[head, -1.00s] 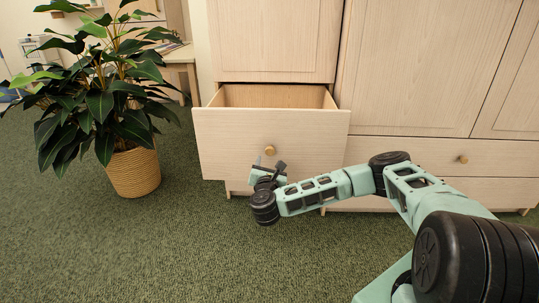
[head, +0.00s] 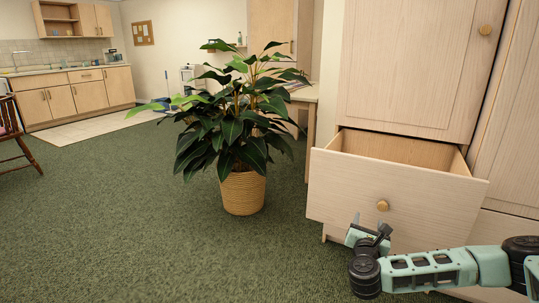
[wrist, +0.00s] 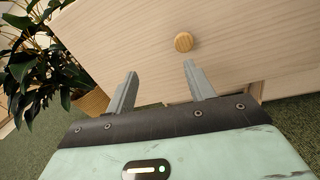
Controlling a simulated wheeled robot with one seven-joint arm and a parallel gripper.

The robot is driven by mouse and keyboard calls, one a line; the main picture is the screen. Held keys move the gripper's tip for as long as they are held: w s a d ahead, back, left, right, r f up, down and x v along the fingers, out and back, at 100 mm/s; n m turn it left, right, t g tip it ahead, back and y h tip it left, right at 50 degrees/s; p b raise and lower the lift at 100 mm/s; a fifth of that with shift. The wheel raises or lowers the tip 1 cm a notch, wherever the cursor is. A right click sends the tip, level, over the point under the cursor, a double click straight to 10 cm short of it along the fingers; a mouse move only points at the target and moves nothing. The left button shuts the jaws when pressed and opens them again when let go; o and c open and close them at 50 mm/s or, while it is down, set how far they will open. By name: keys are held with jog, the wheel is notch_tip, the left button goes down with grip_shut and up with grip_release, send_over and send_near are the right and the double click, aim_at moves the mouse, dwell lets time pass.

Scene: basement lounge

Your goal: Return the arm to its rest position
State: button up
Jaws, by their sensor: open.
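My gripper (head: 370,223) is open and empty at the lower right of the head view, in front of the pulled-out wooden drawer (head: 345,192). In the wrist view my gripper's two grey fingers (wrist: 160,87) stand apart with nothing between them. The drawer's round knob (wrist: 183,42) lies beyond the fingertips, just above the gap between them, and looks apart from them. The knob also shows in the head view (head: 382,205), above and right of the gripper. My arm extends from the gripper to the right edge, low in front of the cabinet.
A potted plant (head: 243,193) stands on the green carpet left of the drawer. The tall wooden cabinet (head: 410,65) fills the right side. A kitchen counter (head: 70,92) and a chair (head: 14,130) are at the far left. The carpet at left and front is clear.

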jog(key=s+a+r+n+g+y, duration=0.1)
jog(key=a+r+n+y, duration=0.1)
jog(key=a+n+y, duration=0.8)
jog(key=s+a+r+n+g+y, duration=0.15)
jog(key=a+n+y, duration=0.45)
jog(key=a+n, duration=0.7)
jog(key=s+a+n+g, duration=0.8)
jog(key=s+n+g, duration=0.1)
jog(key=s+n, duration=0.5)
jog(key=s+d+r+n+g+h, duration=0.25)
jog(key=s+r+n, duration=0.2)
jog(key=s, duration=0.35)
jog(key=s+d+r+n+g+h, duration=0.1)
jog(key=s+d+r+n+h, duration=0.1)
jog(key=s+d+r+n, duration=0.4)
jog(key=s+d+r+n+g+h, duration=0.1)
jog(key=s+r+n+h, duration=0.2)
jog(key=s, duration=0.6)
notch_tip(320, 180, up, 25)
jog(key=p, duration=2.6)
